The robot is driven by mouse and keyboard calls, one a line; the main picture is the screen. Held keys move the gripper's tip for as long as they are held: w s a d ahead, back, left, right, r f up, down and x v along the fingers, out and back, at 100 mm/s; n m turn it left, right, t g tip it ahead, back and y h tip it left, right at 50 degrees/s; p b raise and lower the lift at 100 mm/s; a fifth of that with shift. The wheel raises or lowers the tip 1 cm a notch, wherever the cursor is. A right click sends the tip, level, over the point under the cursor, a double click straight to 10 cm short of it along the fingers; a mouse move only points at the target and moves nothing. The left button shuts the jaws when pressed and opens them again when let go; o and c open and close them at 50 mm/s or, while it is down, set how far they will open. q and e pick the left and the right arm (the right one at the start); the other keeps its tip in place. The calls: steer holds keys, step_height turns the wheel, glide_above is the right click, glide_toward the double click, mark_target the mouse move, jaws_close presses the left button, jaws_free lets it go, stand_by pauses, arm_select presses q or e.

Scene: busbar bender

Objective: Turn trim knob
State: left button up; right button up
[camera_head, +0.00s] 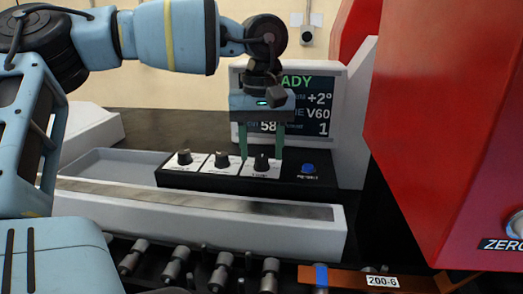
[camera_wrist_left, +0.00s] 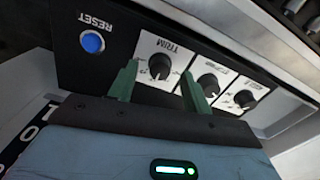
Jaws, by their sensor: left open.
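The trim knob (camera_head: 261,163) is a black dial on a white plate, the rightmost of three on the black control panel in the head view. In the left wrist view, the knob (camera_wrist_left: 160,64) sits under the word TRIM. My left gripper (camera_head: 261,151) points down over this knob, its green fingers open, one on each side. In the left wrist view, the fingers of the left gripper (camera_wrist_left: 158,70) stand to either side of the knob with gaps visible. I cannot tell how deep the fingertips reach. My right gripper is not in view.
Two similar knobs (camera_head: 222,160) (camera_head: 185,158) stand left of it, and a blue reset button (camera_head: 308,169) to its right. A screen (camera_head: 340,115) showing +2° stands behind. A red machine housing (camera_head: 440,130) fills the right side. A copper bar (camera_head: 345,279) and rollers (camera_head: 222,268) lie in front.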

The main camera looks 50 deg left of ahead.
mark_target(262, 157)
arm_select(q)
step_height(262, 157, up, 7)
steer(key=shift+f, duration=0.15)
stand_by(0.6)
